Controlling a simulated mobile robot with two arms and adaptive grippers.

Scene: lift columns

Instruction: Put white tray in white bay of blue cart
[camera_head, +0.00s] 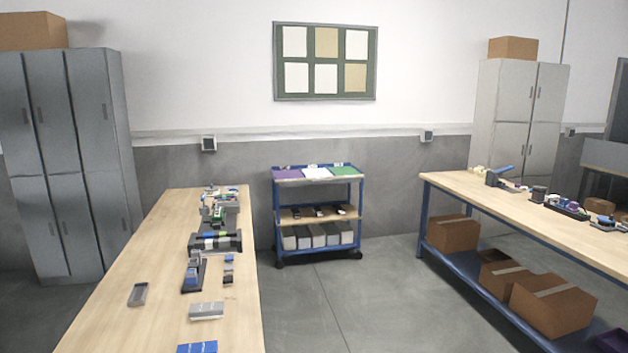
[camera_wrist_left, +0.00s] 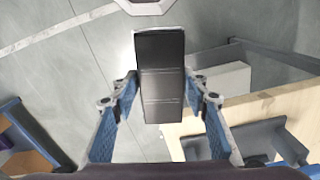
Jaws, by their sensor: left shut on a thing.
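The blue cart (camera_head: 318,215) stands against the far wall in the head view. Its top has a purple section at left, a white bay (camera_head: 317,174) in the middle and a green section at right. My left gripper (camera_wrist_left: 161,88) is in the left wrist view, shut on a long dark grey thing (camera_wrist_left: 161,92) with a black far end and a thin pale edge. I cannot tell from its colour whether this is the white tray. Neither gripper shows in the head view, and my right gripper is in no view.
A long wooden table (camera_head: 150,270) at left holds several small items, including a grey tray (camera_head: 138,294) and a grey block (camera_head: 207,311). Another workbench (camera_head: 520,210) stands at right with cardboard boxes (camera_head: 452,233) beneath. Clear floor (camera_head: 350,290) lies between them, before the cart.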

